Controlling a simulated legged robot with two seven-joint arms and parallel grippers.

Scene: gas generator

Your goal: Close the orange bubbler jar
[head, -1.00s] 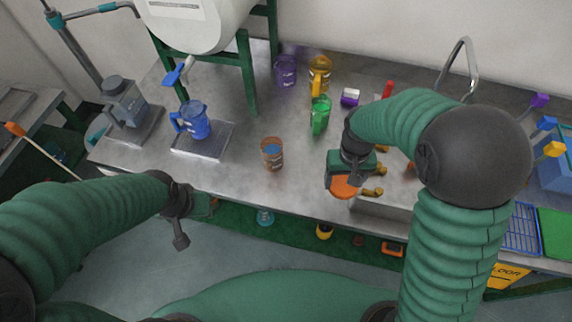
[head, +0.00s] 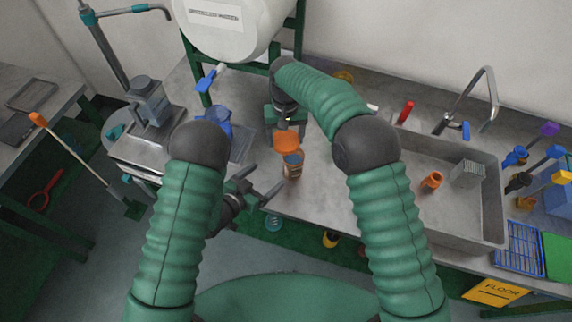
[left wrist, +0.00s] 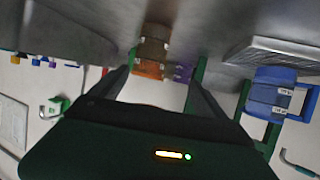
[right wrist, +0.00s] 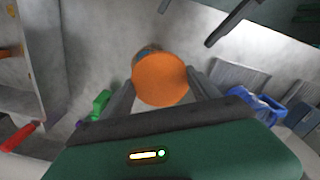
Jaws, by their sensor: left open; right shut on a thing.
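The orange bubbler jar (head: 293,166), translucent with bluish contents, stands upright on the counter near its front edge. My right gripper (head: 287,124) is shut on the orange lid (head: 286,143), at the jar's mouth. In the right wrist view the lid (right wrist: 160,80) hides most of the jar (right wrist: 147,51), whose rim shows past one side. My left gripper (head: 262,190) is open and empty, in front of and lower left of the jar. In the left wrist view the jar (left wrist: 153,45) and lid (left wrist: 148,69) appear between its fingers, farther off. I cannot tell whether the lid touches the rim.
A blue jug (head: 219,119) stands left of the jar, partly hidden by my left arm. A white tank (head: 225,25) on a green stand is behind. A sink (head: 450,215) with an orange cup (head: 432,181) lies to the right.

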